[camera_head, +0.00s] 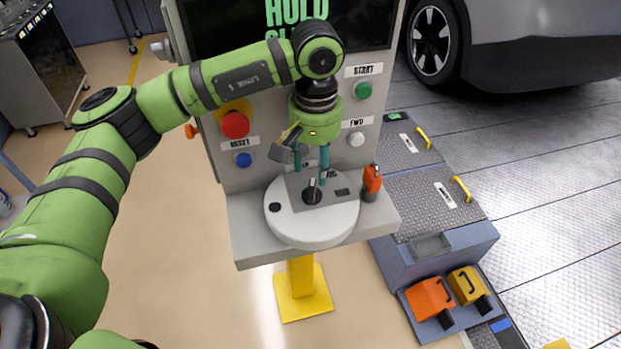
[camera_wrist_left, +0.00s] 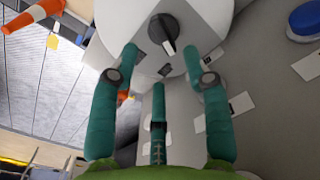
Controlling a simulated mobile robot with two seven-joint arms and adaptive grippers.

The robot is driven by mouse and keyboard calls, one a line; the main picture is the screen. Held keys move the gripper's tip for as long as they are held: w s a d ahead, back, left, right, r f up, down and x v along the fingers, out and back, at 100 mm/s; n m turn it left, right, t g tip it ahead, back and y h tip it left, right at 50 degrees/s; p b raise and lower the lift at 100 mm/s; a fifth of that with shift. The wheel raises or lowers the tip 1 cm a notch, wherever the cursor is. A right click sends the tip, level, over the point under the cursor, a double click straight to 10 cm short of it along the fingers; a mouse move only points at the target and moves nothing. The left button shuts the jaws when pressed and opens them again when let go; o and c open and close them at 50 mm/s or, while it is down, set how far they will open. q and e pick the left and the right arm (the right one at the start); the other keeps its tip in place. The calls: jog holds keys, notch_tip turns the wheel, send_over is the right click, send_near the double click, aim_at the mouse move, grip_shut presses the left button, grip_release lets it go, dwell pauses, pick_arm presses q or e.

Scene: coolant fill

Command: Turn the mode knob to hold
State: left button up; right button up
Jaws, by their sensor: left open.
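The mode knob (camera_head: 312,194) is a black knob with a white pointer mark on a round white dial (camera_head: 290,225) on the console's shelf. In the head view its pointer faces the upright panel. In the left wrist view the knob (camera_wrist_left: 163,34) shows beyond the fingertips, pointer toward a small dark label. The dial's labels are too small or covered to read. My left gripper (camera_head: 311,166) hangs above the knob, teal fingers pointing down. Its fingers (camera_wrist_left: 160,62) are spread and empty, apart from the knob in the wrist view. My right gripper is out of view.
The screen (camera_head: 225,25) reads "HOLD"; my arm covers more text. The panel has a red button (camera_head: 235,125), blue RESET button (camera_head: 243,160), green START button (camera_head: 363,90) and white FWD button (camera_head: 356,139). An orange object (camera_head: 372,180) stands right of the dial.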

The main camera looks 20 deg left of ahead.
aim_at(315, 188)
pick_arm(q)
notch_tip(315, 188, down, 5)
jog(key=shift+r+p, duration=0.1)
jog(key=shift+p, duration=0.9)
jog(key=shift+f, duration=0.65)
grip_shut()
